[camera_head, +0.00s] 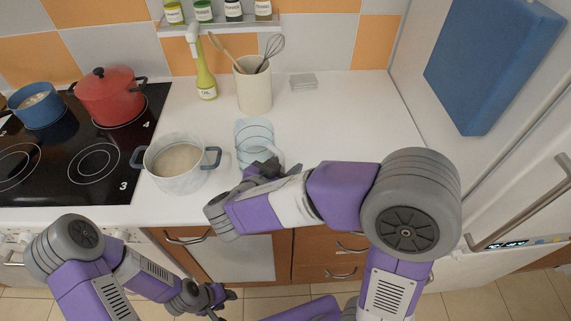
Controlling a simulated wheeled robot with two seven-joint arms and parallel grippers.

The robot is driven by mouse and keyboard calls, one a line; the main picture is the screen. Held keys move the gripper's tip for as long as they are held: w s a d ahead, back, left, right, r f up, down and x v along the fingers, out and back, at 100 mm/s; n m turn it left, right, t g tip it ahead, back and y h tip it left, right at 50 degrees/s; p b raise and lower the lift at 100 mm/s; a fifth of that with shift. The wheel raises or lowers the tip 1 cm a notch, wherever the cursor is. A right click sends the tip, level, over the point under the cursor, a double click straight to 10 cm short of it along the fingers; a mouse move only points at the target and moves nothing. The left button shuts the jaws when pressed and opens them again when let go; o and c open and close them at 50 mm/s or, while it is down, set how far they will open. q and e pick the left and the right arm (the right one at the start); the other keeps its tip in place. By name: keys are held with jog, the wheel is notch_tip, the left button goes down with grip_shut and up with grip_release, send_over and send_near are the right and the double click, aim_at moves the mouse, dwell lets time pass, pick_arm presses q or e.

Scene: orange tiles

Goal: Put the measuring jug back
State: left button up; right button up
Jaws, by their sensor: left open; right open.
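The measuring jug (254,138) is clear and bluish with dark marking lines. It stands upright on the white counter, right of a pale pot. My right gripper (262,169) is at the jug's near side, low by its base. The fingers are partly hidden by my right arm, and I cannot tell whether they touch the jug. My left gripper (218,297) hangs low in front of the cabinets, open and empty, away from the counter.
A pale pot (176,180) stands beside the black cooktop (60,165), which holds a red pot (108,98) and a blue pot (37,108). Behind the jug are a utensil crock (253,88), an oil bottle (205,80) and a spice shelf (222,29). Counter right of the jug is clear.

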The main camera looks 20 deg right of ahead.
jog(key=p+v, duration=0.1)
jog(key=v, duration=1)
jog(key=shift+s+a+r, duration=0.15)
jog(key=shift+s+a, duration=0.05)
